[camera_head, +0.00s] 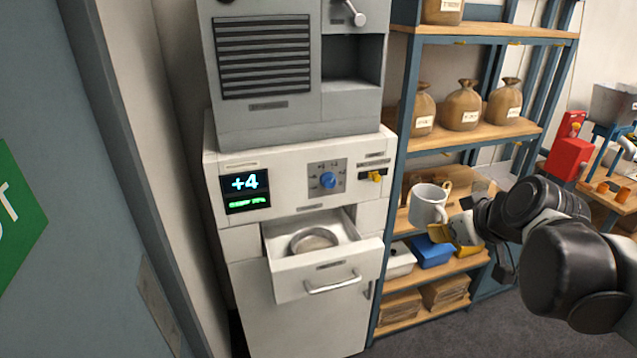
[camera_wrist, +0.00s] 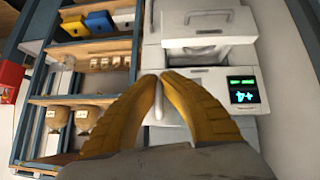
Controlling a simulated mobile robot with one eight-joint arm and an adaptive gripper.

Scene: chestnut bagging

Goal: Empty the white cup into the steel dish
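The white cup (camera_head: 427,205) is held upright in the air, right of the open drawer and in front of the shelves. My gripper (camera_head: 442,231) has its yellow fingers closed at the cup's lower right side. In the wrist view the fingertips of my gripper (camera_wrist: 161,78) meet around a thin pale strip, which looks like the cup's handle. The cup's contents are hidden. The steel dish (camera_head: 314,240) is a shallow round bowl inside the pulled-out white drawer (camera_head: 325,273), left of and lower than the cup.
The white machine's display (camera_head: 245,190) reads +4, with a blue knob (camera_head: 328,180) beside it. Shelves (camera_head: 470,135) with brown sacks and a blue bin (camera_head: 433,251) stand behind the cup. The space between cup and drawer looks clear.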

